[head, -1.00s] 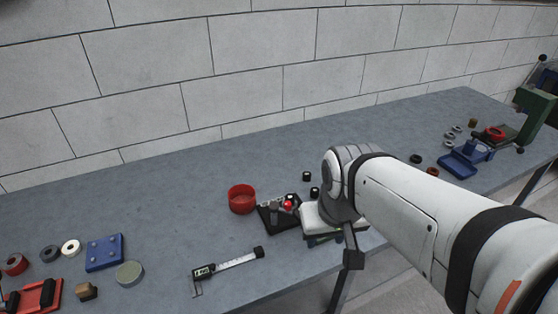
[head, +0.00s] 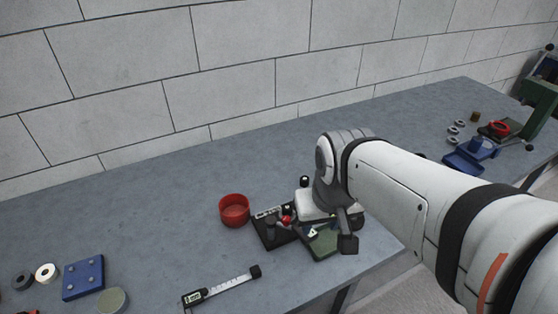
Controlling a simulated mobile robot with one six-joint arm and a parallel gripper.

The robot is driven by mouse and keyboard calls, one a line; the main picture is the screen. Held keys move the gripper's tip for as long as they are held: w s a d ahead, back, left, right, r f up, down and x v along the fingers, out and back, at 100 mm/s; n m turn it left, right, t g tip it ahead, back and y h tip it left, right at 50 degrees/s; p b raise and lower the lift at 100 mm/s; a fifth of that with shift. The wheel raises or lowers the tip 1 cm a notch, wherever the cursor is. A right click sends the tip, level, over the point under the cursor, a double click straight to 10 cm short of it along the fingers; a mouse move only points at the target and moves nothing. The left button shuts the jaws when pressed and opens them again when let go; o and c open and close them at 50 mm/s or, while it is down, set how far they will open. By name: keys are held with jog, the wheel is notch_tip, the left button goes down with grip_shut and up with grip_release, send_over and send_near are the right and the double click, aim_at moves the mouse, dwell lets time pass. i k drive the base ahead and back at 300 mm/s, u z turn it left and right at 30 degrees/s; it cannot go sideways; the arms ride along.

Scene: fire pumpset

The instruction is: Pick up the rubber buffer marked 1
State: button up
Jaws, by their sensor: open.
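A small black cylinder with a pale top (head: 304,181) stands on the bench behind the white hand part of my arm. It looks like a rubber buffer, but its mark is too small to read. A second such cylinder is hidden behind my arm now. My gripper (head: 345,236) hangs at the arm's end, just right of and nearer than the visible cylinder. One dark fingertip shows on a grey stalk, beside a green pad. The other finger is hidden. It is open, and I see nothing held.
A red cup (head: 234,210), a black tray (head: 268,239) with small parts and the green pad (head: 322,244) lie close by. A caliper (head: 222,287) lies in front. A blue block (head: 83,278) is left, a blue tray (head: 463,163) right. The wall borders the bench behind.

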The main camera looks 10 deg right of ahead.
aim_at(287, 208)
jog(key=u, duration=1)
jog(key=k, duration=1.65)
jog(key=z, duration=0.45)
jog(key=i, duration=1.65)
jog(key=z, duration=0.05)
